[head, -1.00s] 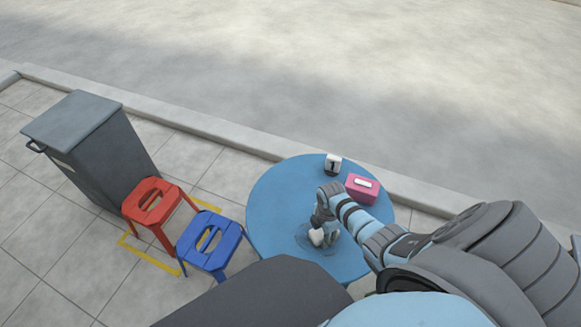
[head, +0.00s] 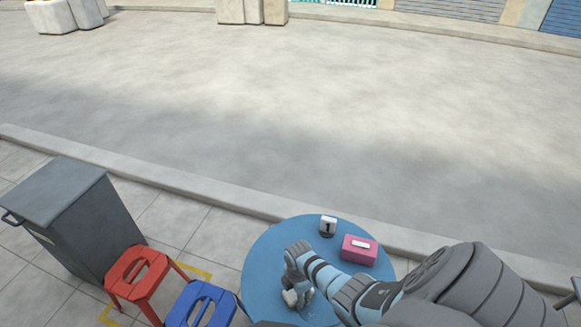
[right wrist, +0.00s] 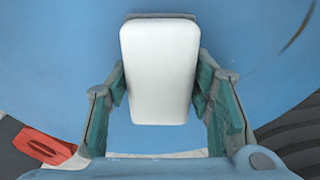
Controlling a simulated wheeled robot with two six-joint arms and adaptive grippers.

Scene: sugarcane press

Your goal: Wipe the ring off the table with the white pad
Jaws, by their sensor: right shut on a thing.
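The white pad (head: 291,298) is in my right gripper (head: 296,292), low over the left front part of the round blue table (head: 262,262). In the right wrist view the pad (right wrist: 158,75) sits between the two fingers of the gripper (right wrist: 161,85), which is shut on it. I cannot tell whether the pad touches the table. A thin dark arc (right wrist: 298,30) on the blue top in the right wrist view may be part of the ring. In the head view the gripper and pad cover much of that area. My left gripper is not in view.
A red stool (head: 138,272), a blue stool (head: 200,305) and a grey bin (head: 70,215) stand to the left.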

